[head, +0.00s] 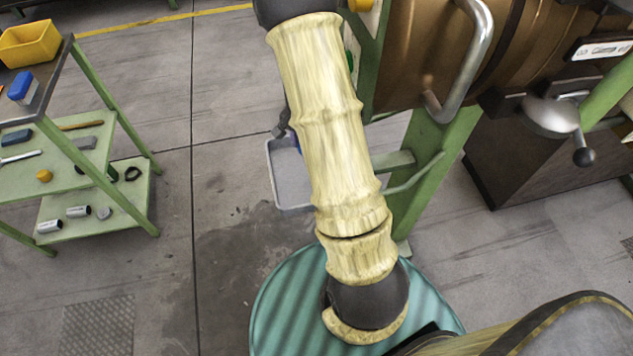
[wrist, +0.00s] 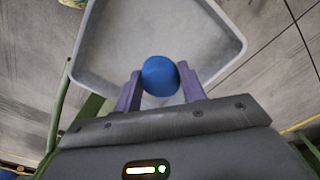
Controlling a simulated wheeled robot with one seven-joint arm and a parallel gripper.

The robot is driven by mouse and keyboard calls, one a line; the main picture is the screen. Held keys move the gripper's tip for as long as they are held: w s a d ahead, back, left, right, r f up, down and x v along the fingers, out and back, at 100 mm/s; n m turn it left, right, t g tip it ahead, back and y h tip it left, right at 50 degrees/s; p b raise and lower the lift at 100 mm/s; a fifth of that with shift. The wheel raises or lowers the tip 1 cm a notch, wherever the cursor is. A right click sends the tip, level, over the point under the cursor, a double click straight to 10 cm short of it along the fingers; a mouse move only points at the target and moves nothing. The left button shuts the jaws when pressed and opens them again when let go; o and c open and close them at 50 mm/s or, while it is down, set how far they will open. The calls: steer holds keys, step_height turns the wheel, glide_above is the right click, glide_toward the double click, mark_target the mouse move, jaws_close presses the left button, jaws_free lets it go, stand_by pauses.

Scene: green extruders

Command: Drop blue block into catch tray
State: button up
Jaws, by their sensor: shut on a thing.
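My gripper (wrist: 159,72) is shut on the blue block (wrist: 160,82), which shows a rounded end between the two purple fingers in the wrist view. The grey catch tray (wrist: 112,80) lies beyond the block in that view, and the block appears over the tray's near part, apart from its floor as far as I can tell. In the head view the catch tray (head: 291,183) shows left of my arm, partly hidden by it. Most of my gripper is hidden behind the arm there.
A brown cylindrical machine (head: 405,50) with a metal handle and green legs stands right of the tray. A green-shelved cart (head: 105,190) at the left holds a yellow bin (head: 28,43), a blue-topped item (head: 20,86) and small parts. Open floor lies between.

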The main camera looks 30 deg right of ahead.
steer(key=shift+r, duration=0.1)
steer(key=shift+s, duration=0.1)
step_height(320, 180, down, 6)
steer(key=shift+d+f+b, duration=0.1)
steer(key=shift+f+b, duration=0.1)
steer(key=shift+b, duration=0.25)
steer(key=shift+f+b, duration=0.3)
steer(key=shift+f, duration=1.55)
steer(key=shift+f, duration=0.35)
steer(key=shift+f+b, duration=0.3)
